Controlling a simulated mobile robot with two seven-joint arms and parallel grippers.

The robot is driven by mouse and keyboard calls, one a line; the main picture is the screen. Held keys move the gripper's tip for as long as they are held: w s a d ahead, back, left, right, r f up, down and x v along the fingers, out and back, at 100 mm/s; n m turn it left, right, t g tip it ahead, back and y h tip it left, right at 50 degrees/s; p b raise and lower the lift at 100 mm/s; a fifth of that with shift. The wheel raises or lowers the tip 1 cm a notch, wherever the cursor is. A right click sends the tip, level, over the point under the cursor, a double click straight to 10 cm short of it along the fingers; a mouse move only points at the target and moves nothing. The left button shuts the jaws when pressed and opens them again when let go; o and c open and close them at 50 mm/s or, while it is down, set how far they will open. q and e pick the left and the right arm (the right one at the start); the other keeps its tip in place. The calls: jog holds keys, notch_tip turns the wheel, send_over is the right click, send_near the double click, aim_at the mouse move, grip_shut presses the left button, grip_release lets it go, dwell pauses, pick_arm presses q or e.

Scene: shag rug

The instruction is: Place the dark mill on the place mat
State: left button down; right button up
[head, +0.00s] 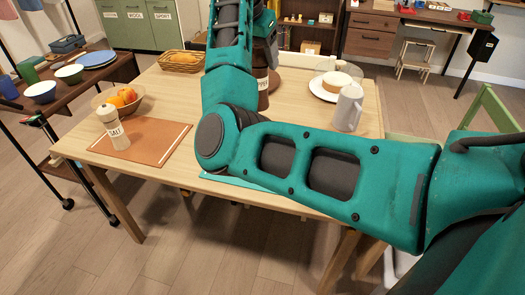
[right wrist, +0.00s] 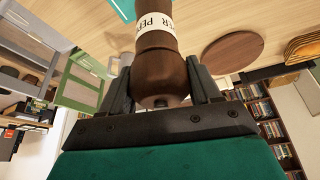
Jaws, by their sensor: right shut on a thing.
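The dark mill (head: 263,100) is brown with a white band, and my arm partly hides it in the head view. In the right wrist view the mill (right wrist: 155,45) shows its "PEPPER" label, with its knobbed end toward the camera. My right gripper (right wrist: 160,85) is shut around its rounded upper part. The mill looks about upright over the table; I cannot tell whether its base touches. A brown place mat (head: 150,141) lies at the table's left front with a white salt mill (head: 112,125) on it. A teal mat (head: 235,181) shows under my arm, mostly hidden. My left gripper is out of view.
The wooden table (head: 165,88) also holds a fruit bowl (head: 104,97), a bread basket (head: 182,67), a white pitcher (head: 348,108) and a cake on a white plate (head: 323,92). A round brown board (right wrist: 232,52) lies near the mill. A dark cart with bowls stands left.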

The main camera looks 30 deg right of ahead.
notch_tip(320, 180, down, 19)
jog(key=b, duration=0.1)
jog(key=shift+b, duration=0.35)
jog(key=shift+f, duration=0.15)
jog(key=o, duration=1.5)
jog(key=shift+f, duration=0.1)
